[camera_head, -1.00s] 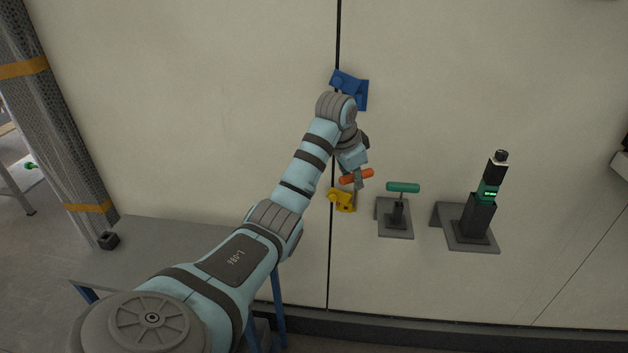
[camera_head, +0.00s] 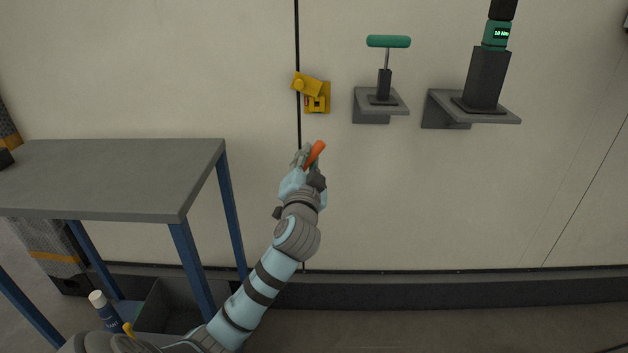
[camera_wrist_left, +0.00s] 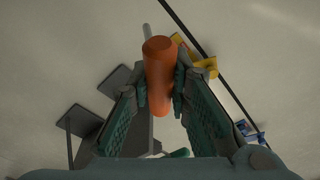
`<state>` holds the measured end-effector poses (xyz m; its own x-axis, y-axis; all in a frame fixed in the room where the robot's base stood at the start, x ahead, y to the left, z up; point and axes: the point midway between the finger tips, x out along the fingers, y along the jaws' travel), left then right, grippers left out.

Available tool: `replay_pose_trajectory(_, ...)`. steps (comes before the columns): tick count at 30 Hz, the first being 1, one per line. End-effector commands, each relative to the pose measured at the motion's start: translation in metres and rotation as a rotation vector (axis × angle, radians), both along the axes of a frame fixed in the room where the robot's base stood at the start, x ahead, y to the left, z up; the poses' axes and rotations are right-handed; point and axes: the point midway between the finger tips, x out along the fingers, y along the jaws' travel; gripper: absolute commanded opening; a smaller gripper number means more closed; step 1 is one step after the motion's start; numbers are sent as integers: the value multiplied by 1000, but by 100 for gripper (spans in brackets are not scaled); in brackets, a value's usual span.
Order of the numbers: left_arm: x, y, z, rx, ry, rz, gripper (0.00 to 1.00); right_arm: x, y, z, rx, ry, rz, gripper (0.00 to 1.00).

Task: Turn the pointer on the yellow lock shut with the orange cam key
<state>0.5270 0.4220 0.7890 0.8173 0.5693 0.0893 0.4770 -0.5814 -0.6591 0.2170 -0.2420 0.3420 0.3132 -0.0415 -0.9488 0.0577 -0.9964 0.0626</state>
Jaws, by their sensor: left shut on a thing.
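My left gripper (camera_head: 305,162) is shut on the orange handle of the cam key (camera_head: 316,152), below the yellow lock and apart from it. In the left wrist view the orange handle (camera_wrist_left: 159,76) sits between the two green-padded fingers (camera_wrist_left: 153,105), with a grey rod beyond its far end. The yellow lock (camera_head: 318,104) is on the wall at the dark seam, with a slanted yellow piece at its upper left. It also shows, partly hidden, in the left wrist view (camera_wrist_left: 181,41). The pointer's setting is too small to tell. My right gripper is out of view.
A green T-handle tool (camera_head: 388,42) and a dark tool with a lit display (camera_head: 486,78) stand on wall brackets to the right. A grey table (camera_head: 120,175) with blue legs is at left. A blue lock (camera_wrist_left: 247,131) shows in the left wrist view.

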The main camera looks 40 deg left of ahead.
Motion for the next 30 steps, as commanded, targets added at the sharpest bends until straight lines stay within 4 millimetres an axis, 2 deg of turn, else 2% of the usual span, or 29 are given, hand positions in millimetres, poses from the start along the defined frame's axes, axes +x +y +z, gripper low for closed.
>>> replay_pose_trajectory(3, -10, -14, 41, 113, -129, -20, 0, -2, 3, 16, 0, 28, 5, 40)
replay_pose_trajectory(7, -15, -27, 66, 205, -239, -59, 0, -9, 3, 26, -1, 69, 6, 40)
replay_pose_trajectory(19, -17, -30, 68, 213, -253, -78, 0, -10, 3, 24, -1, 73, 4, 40)
replay_pose_trajectory(23, -16, -29, 69, 238, -229, -82, 0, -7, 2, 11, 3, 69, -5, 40)
replay_pose_trajectory(30, -13, -26, 71, 326, -156, -100, 0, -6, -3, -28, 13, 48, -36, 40)
